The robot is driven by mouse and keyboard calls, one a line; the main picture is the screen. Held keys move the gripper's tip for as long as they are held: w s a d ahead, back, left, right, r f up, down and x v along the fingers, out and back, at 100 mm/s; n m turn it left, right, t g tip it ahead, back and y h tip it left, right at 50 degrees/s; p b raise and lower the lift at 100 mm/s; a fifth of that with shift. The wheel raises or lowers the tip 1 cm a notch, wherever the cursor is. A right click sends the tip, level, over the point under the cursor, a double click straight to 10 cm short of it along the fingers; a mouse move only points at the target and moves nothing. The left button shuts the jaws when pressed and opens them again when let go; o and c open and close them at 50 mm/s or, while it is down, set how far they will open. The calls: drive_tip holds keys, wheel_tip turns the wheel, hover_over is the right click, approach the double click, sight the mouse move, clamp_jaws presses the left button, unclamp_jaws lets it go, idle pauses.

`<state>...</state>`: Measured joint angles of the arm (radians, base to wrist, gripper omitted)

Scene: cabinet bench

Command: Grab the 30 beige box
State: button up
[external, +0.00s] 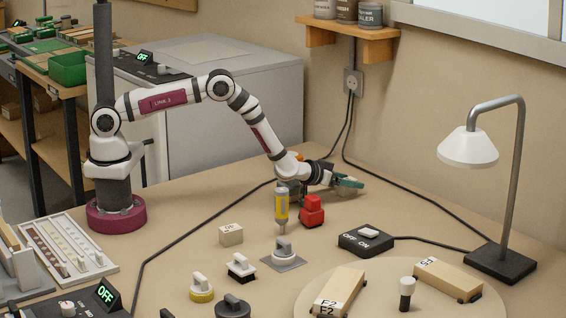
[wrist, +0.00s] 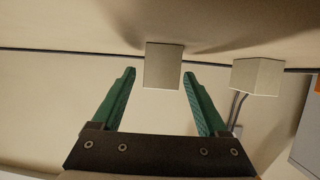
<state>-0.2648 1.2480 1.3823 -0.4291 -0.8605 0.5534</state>
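A small beige box (external: 231,234) with dark marks on top rests on the bench left of centre in the external view; I cannot read the marks surely. My gripper (external: 347,184) is low over the far part of the bench, to the right of and beyond that box. In the wrist view my gripper (wrist: 160,74) is open, its green fingers apart. A plain beige block (wrist: 163,65) shows between and beyond the fingertips, with no contact visible. A second beige block (wrist: 257,76) is to its right. I cannot match these blocks to the external view.
A red block (external: 312,211) and a yellow-grey upright tool (external: 281,209) stand near my wrist. Several knobs, a switch box (external: 366,240) with a cable, and a lamp (external: 503,262) are nearby. Two labelled wooden blocks lie on a round board (external: 395,292).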

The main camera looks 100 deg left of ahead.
clamp_jaws()
drive_tip(key=shift+r, duration=0.1)
